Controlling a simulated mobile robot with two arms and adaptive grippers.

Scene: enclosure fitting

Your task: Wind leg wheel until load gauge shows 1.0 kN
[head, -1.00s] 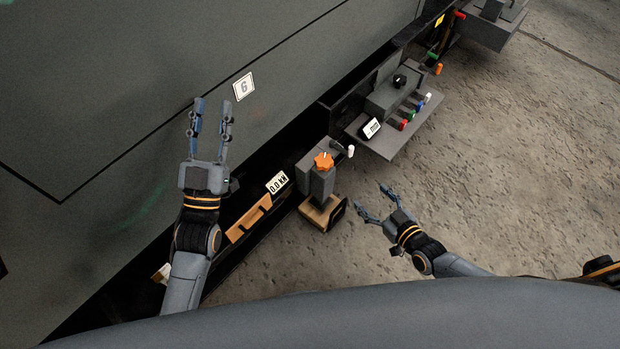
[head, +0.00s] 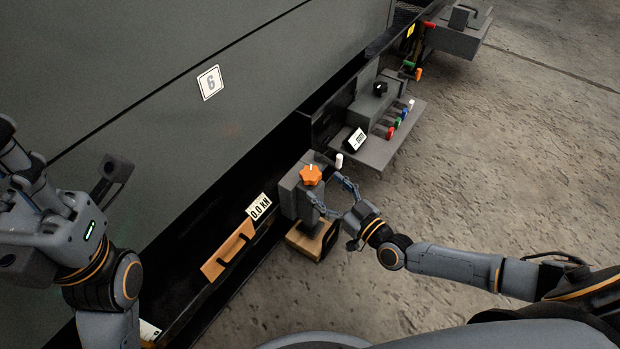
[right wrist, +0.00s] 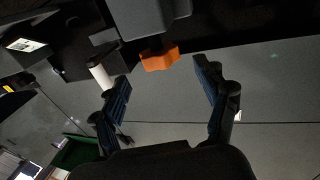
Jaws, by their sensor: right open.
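The orange lobed leg wheel (head: 311,175) sits on top of a grey leg post. The load gauge (head: 259,207) beside it reads 0.0 kN. My right gripper (head: 326,188) is open, its fingers reaching toward the post just right of and below the wheel. In the right wrist view the wheel (right wrist: 159,60) shows beyond the gap between the open fingertips (right wrist: 163,78), with nothing held. My left gripper (head: 62,150) is at the left edge, close to the camera, fingers apart and empty, partly cut off.
A white peg (head: 339,160) stands just right of the wheel, close to my right fingers. A grey shelf (head: 376,152) with a black knob and coloured handles is farther back. An orange-brown bracket (head: 228,250) lies left of the post. Bare concrete floor is free on the right.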

